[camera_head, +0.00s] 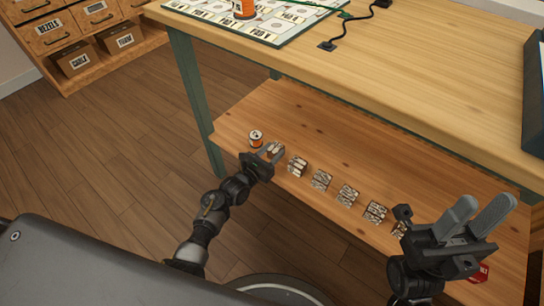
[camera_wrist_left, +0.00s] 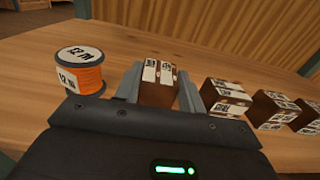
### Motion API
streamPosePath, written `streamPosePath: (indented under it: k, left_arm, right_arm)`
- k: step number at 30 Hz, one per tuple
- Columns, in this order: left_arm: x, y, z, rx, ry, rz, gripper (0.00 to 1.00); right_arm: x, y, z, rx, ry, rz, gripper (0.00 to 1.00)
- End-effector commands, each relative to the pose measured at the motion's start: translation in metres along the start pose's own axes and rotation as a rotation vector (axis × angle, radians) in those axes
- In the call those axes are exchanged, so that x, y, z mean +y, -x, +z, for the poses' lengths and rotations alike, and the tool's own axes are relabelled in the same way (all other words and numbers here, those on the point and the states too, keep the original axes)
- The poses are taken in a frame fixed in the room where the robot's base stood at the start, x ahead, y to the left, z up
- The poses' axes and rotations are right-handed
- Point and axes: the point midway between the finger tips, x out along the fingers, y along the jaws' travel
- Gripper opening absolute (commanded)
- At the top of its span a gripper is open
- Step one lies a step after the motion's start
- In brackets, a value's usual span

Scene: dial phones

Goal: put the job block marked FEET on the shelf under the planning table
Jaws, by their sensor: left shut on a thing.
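My left gripper (camera_head: 268,156) is low over the shelf (camera_head: 330,140) under the planning table (camera_head: 390,70). It is shut on a small brown block (camera_head: 275,149) with white labels. The left wrist view shows this block (camera_wrist_left: 158,92) between the two fingers; its label is too small to read. The block is at shelf level, at the left end of a row of similar blocks. I cannot tell whether its underside touches the shelf. My right gripper (camera_head: 475,218) is open and empty, in front of the shelf's right part.
An orange spool (camera_head: 255,139) marked 12 M stands on the shelf just left of the held block. Several labelled blocks (camera_head: 321,180) stand in a row to the right. A board (camera_head: 270,20) and a black cable (camera_head: 355,28) lie on the tabletop. Labelled drawers (camera_head: 50,33) stand at back left.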

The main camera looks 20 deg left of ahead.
Motion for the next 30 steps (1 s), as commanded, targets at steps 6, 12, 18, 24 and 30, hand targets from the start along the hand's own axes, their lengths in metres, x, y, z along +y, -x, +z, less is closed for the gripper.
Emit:
streamPosePath:
  k: [6, 12, 18, 24, 30]
  left_arm:
    - [0.0, 0.0, 0.001, -0.002, 0.0, 0.0, 0.03]
    - [0.0, 0.0, -0.003, 0.0, 0.001, 0.0, 0.41]
    - [0.0, 0.0, -0.002, 0.0, 0.0, 0.0, 0.61]
    - [0.0, 0.0, -0.002, -0.001, 0.0, 0.0, 0.61]
    - [0.0, 0.013, 0.002, 0.002, 0.001, 0.001, 0.61]
  right_arm:
    - [0.0, -0.002, -0.001, 0.011, 0.002, -0.001, 0.36]
    - [0.0, -0.001, 0.0, 0.011, 0.001, -0.001, 0.36]
    - [0.0, -0.002, 0.0, 0.012, 0.001, -0.002, 0.36]
    - [0.0, -0.002, 0.0, 0.012, 0.0, -0.002, 0.36]
    - [0.0, -0.009, -0.003, 0.016, -0.001, -0.001, 0.36]
